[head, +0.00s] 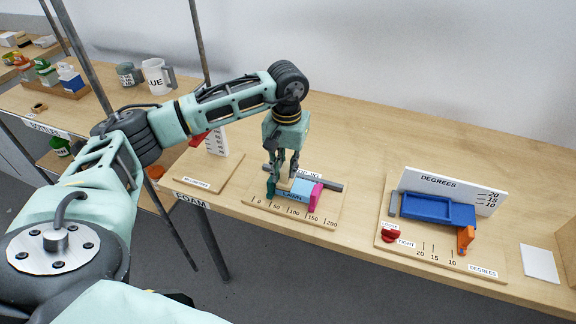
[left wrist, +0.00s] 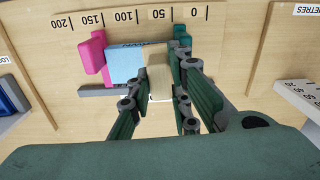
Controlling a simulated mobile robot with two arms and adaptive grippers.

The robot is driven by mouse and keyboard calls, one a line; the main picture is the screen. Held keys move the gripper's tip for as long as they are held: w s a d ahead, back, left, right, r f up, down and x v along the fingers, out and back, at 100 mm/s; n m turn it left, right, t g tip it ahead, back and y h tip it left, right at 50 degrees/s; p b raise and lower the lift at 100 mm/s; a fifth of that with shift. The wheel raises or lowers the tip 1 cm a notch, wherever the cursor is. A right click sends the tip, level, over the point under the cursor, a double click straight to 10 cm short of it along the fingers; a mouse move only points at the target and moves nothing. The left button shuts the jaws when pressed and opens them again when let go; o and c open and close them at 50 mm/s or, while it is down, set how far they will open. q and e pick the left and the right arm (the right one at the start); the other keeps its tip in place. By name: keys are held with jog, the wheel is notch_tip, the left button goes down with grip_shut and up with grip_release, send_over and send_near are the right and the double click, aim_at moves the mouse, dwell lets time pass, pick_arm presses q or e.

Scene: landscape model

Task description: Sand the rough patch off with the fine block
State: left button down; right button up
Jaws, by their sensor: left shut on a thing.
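My left gripper (head: 284,172) is shut on a small beige block (left wrist: 158,75), at the left end of a vice-like fixture. The block is between the fingertips and looks to be against or just over the light-blue piece (head: 298,188), which carries dark lettering. That piece lies between a pink jaw (head: 315,197) and a dark green jaw (head: 271,187); the wrist view shows the light-blue piece (left wrist: 123,65) too. I cannot tell whether the block touches it. I cannot make out a rough patch, and the block's grade is not readable. My right gripper is not in view.
The fixture's wooden board (head: 325,221) has a scale from 0 to 200. At right stands a blue tilting fixture (head: 432,209) with a red knob (head: 391,235) and a degrees board. A white card (head: 540,263) lies further right. A mug (head: 155,76) stands back left.

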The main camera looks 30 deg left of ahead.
pick_arm(q)
notch_tip(320, 180, up, 8)
jog(key=p, duration=0.3)
jog(key=shift+w+d+f+p, duration=0.1)
jog(key=shift+w+f+p, duration=0.05)
jog(key=shift+f+p, duration=0.15)
